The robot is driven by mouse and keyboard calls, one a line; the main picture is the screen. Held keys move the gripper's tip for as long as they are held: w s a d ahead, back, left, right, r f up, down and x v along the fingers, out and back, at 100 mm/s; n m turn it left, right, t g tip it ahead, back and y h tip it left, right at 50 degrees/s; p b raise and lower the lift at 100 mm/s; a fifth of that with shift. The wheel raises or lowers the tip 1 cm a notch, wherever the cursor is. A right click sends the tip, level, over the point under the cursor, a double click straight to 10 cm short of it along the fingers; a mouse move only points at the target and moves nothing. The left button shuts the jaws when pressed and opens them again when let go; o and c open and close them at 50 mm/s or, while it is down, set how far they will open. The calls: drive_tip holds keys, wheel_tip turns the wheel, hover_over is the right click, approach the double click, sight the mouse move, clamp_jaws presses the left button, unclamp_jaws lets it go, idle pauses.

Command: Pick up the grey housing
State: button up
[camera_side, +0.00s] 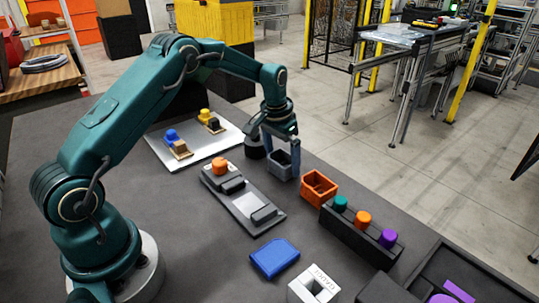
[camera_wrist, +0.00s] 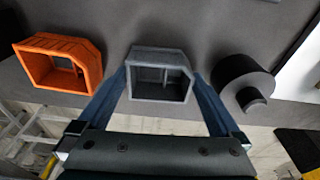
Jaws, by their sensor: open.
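The grey housing (camera_side: 281,166), an open box-like part, stands on the dark table under my gripper (camera_side: 282,148). In the wrist view the housing (camera_wrist: 160,58) sits upright with its hollow side facing the camera. My gripper (camera_wrist: 159,80) is open, with one blue finger on each side of the housing. The fingers reach down beside its walls. I cannot tell whether either finger touches it.
An orange housing (camera_side: 319,188) stands close by, to the right in the side view. A black round part (camera_wrist: 243,84) is near the other finger. A grey fixture (camera_side: 243,200) lies in front, and a black rack (camera_side: 349,228) holds coloured pegs. A pale plate (camera_side: 194,146) is behind.

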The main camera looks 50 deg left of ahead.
drive_tip(key=c, duration=1.1)
drive_tip(key=shift+r, duration=0.1)
